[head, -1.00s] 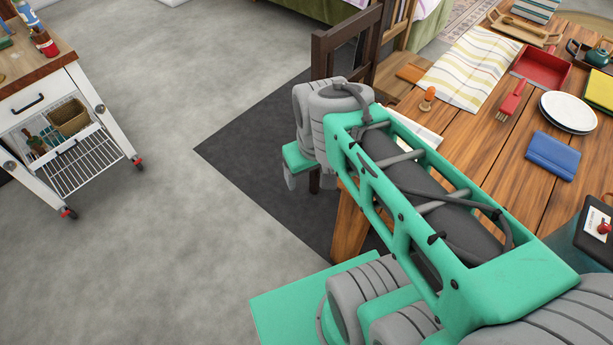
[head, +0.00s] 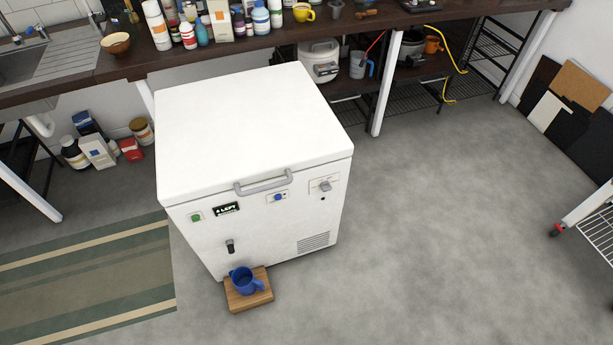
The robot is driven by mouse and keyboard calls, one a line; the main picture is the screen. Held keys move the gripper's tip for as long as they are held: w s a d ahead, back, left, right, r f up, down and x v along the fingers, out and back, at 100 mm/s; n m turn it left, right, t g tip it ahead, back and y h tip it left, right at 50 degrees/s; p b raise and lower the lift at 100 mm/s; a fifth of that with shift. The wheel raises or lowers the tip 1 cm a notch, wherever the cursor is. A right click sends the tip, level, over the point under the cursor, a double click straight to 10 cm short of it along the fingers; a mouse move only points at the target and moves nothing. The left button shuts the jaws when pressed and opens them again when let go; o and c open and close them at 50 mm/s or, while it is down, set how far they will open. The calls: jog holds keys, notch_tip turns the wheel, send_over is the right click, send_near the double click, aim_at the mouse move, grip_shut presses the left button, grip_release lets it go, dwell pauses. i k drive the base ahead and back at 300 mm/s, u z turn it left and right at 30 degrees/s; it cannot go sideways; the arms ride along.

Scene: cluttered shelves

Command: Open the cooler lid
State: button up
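The cooler (head: 255,225) is a white chest on the floor in front of a dark counter. Its white lid (head: 250,115) is shut flat on top. A grey bar handle (head: 264,183) sits at the lid's front edge, right of centre. The front panel carries a small dark display, a green button, a blue knob, a latch-like fitting, a black tap and a vent. My gripper and arm are not in view in the head view now.
A blue mug (head: 243,281) stands on a wooden block (head: 249,297) at the cooler's front foot. A striped rug (head: 90,285) lies to the left. The counter (head: 120,62) behind is crowded with bottles. Floor in front and right is clear up to a white cart (head: 590,208).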

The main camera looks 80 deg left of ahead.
aim_at(213, 135)
jog(key=u, duration=4.65)
jog(key=i, duration=0.7)
jog(key=z, duration=0.4)
